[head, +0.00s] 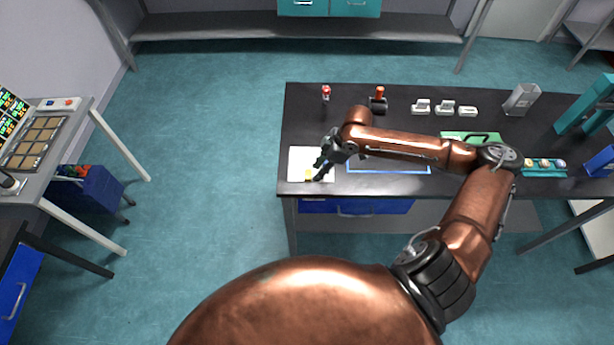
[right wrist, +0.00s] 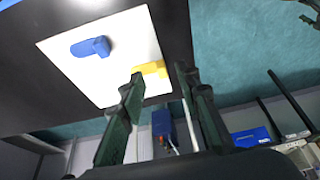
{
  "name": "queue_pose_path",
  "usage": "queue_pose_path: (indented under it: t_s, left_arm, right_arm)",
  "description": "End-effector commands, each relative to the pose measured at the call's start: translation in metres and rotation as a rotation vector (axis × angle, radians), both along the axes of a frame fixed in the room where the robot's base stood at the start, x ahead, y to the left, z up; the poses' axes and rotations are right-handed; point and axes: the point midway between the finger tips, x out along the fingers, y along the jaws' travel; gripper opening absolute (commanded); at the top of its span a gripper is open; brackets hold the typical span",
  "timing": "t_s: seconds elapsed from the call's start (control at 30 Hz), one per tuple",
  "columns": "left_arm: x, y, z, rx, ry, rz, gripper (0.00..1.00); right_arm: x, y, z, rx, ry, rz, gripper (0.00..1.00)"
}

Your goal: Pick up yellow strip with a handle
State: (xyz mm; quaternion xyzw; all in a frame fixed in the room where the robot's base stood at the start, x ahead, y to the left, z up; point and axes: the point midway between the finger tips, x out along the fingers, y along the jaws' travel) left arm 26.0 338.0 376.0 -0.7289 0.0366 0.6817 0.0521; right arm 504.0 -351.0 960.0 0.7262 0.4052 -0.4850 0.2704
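The yellow strip (right wrist: 150,68) lies near the edge of a white sheet (right wrist: 128,30) on the dark table. In the head view the yellow strip (head: 309,174) shows only as a small patch beside my right gripper (head: 318,176). In the right wrist view the fingers of my right gripper (right wrist: 161,74) are apart, with their tips close to the strip. A finger covers part of the strip, and I cannot tell whether it touches. My left gripper is not in view.
A blue piece (right wrist: 90,48) lies on the same sheet. On the table (head: 300,115) stand a red-topped item (head: 326,92), an orange-topped device (head: 378,98), small white blocks (head: 421,106) and a green tray (head: 452,136). The table's left and front edges are near my right gripper.

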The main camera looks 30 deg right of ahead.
Motion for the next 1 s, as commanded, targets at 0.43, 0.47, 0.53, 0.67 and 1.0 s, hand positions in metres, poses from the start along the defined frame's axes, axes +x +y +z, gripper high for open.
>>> queue_pose_path:
  t_s: [0.43, 0.47, 0.53, 0.67, 1.0]
  left_arm:
    - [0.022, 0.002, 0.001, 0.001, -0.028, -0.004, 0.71]
    - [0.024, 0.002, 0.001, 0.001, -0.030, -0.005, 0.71]
    - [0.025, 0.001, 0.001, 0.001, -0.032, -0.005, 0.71]
    - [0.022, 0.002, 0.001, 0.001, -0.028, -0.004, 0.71]
    - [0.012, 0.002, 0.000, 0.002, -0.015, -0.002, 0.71]
  right_arm:
    - [0.010, 0.017, -0.043, -0.001, 0.000, 0.001, 0.30]
    - [0.011, 0.017, -0.043, -0.001, 0.000, 0.002, 0.30]
    - [0.011, 0.017, -0.042, -0.001, 0.001, 0.002, 0.30]
    - [0.011, 0.017, -0.042, -0.001, 0.000, 0.003, 0.26]
    - [0.011, 0.018, -0.042, -0.001, 0.000, 0.003, 0.02]
